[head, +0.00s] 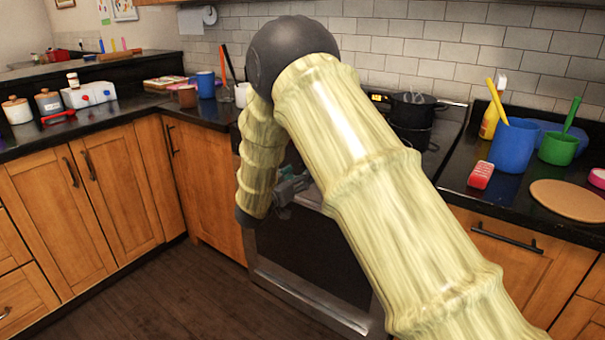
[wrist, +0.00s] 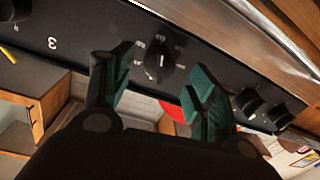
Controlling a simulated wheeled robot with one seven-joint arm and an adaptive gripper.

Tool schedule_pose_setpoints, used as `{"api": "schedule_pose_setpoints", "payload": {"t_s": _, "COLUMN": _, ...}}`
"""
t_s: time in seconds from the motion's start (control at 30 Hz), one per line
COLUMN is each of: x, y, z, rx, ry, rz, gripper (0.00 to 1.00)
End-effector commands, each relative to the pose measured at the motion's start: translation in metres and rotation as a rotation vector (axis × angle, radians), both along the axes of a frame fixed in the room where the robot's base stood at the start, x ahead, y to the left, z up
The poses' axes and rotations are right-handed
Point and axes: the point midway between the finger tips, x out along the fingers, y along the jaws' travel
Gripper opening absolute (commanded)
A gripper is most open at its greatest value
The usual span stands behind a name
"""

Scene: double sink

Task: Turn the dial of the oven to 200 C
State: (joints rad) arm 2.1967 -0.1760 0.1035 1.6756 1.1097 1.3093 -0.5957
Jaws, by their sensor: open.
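The oven (head: 318,262) stands in the counter run, its upper front mostly hidden behind my arm in the head view. In the wrist view, the oven's dark control panel (wrist: 215,63) crosses the picture at a slant. A round black dial (wrist: 161,64) with a white pointer line sits on it, ringed by small white labels too small to read surely. My gripper (wrist: 158,76) is open, with one green-padded finger on each side of the dial. I cannot tell whether either finger touches it. In the head view my gripper (head: 290,186) shows partly, at the oven front.
More black knobs (wrist: 262,108) lie right of the dial, and another (wrist: 14,10) is at upper left. A black pot (head: 416,106) stands on the stove. A blue cup (head: 512,146) and red item (head: 480,175) are on the right counter. The floor (head: 165,300) at left is clear.

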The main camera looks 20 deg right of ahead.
Motion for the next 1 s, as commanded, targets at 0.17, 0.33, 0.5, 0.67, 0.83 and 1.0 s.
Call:
{"api": "schedule_pose_setpoints", "payload": {"t_s": 0.17, "x": 0.014, "y": -0.016, "z": -0.001, "rx": 0.001, "ry": 0.001, "rz": 0.000, "gripper": 0.59}}
{"api": "schedule_pose_setpoints", "payload": {"t_s": 0.33, "x": 0.021, "y": -0.024, "z": 0.000, "rx": 0.000, "ry": 0.000, "rz": 0.000, "gripper": 0.59}}
{"api": "schedule_pose_setpoints", "payload": {"t_s": 0.5, "x": 0.022, "y": -0.025, "z": 0.000, "rx": -0.001, "ry": 0.001, "rz": 0.001, "gripper": 0.59}}
{"api": "schedule_pose_setpoints", "payload": {"t_s": 0.67, "x": 0.022, "y": -0.025, "z": 0.000, "rx": -0.001, "ry": 0.001, "rz": 0.001, "gripper": 0.57}}
{"api": "schedule_pose_setpoints", "payload": {"t_s": 0.83, "x": 0.022, "y": -0.024, "z": 0.000, "rx": -0.001, "ry": 0.001, "rz": 0.001, "gripper": 0.26}}
{"api": "schedule_pose_setpoints", "payload": {"t_s": 1.0, "x": 0.022, "y": -0.024, "z": 0.000, "rx": -0.001, "ry": 0.001, "rz": 0.001, "gripper": 0.13}}
